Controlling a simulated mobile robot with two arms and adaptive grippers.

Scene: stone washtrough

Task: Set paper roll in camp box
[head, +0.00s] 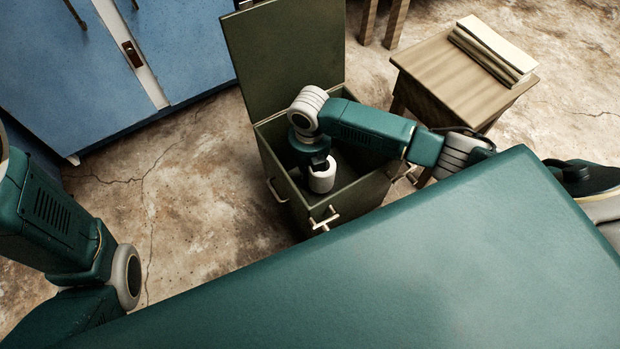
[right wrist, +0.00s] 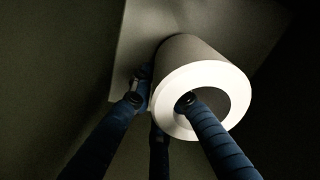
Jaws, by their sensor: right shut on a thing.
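The camp box (head: 350,203) is a dark olive box standing on the floor with its lid (head: 283,58) raised at the back. The white paper roll (head: 322,177) is inside the box's opening, held by my right gripper (head: 318,163), which reaches down into the box. In the right wrist view the roll (right wrist: 205,88) shows its white ring end and hollow core. One finger of my right gripper (right wrist: 165,100) goes into the core and the others are at its outside. I cannot tell whether the roll touches the box bottom. My left gripper is not in view; only my left arm shows.
A blue cabinet (head: 185,50) stands at the back left. A wooden stool (head: 455,75) with a stack of books or boards (head: 492,50) stands right of the box. The cracked floor (head: 200,220) left of the box is clear.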

